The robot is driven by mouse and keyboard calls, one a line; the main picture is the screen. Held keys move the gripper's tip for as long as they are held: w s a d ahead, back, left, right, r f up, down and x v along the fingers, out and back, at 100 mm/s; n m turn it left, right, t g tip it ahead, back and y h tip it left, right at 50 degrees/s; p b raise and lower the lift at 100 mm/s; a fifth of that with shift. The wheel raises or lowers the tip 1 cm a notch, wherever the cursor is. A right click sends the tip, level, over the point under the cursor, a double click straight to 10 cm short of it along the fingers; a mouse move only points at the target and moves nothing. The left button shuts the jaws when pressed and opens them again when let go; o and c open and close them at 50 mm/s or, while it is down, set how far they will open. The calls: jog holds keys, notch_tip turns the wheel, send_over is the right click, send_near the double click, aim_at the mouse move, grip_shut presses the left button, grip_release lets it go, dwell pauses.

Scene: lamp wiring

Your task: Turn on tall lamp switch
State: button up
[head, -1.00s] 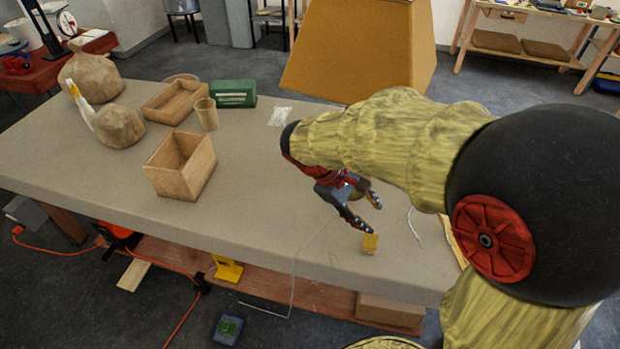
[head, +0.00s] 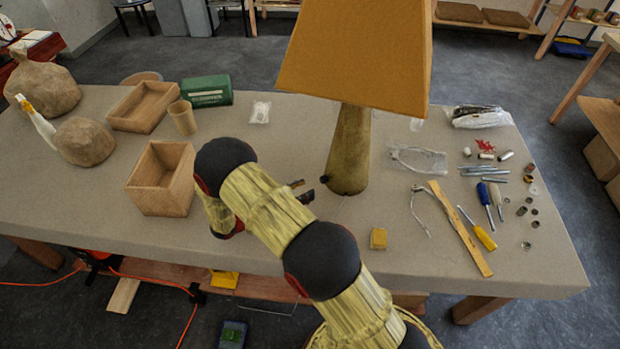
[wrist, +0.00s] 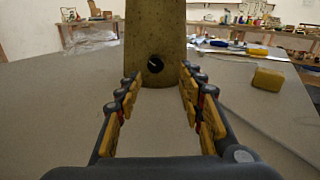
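The tall lamp has an orange shade (head: 355,50) and a tapering wooden body (head: 349,150) standing on the table. A small dark round switch (wrist: 154,64) is low on the body in the wrist view. It also shows at the left of the lamp's foot in the head view (head: 324,180). My gripper (head: 303,189) is just left of the lamp's foot, low over the table. In the wrist view my gripper (wrist: 158,80) is open and empty, with the switch ahead between its fingers and apart from them. My arm hides part of the gripper in the head view.
A small yellow block (head: 378,238) lies near the table's front edge. Screwdrivers (head: 484,237), a wood strip (head: 460,230) and small parts lie on the right. An open wooden box (head: 162,180) stands left of my arm. The table (head: 290,125) is bare behind my gripper.

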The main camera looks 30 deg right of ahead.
aim_at(321, 181)
jog(key=shift+w+a+f, duration=0.15)
jog(key=shift+w+f, duration=0.1)
jog(key=shift+f, duration=0.15)
jog(key=shift+w+n, duration=0.1)
jog(key=shift+n, duration=0.2)
jog(key=d, duration=0.7)
jog(key=shift+w+d+b, duration=0.2)
jog(key=shift+d+b, duration=0.15)
jog(key=shift+c, duration=0.6)
grip_shut()
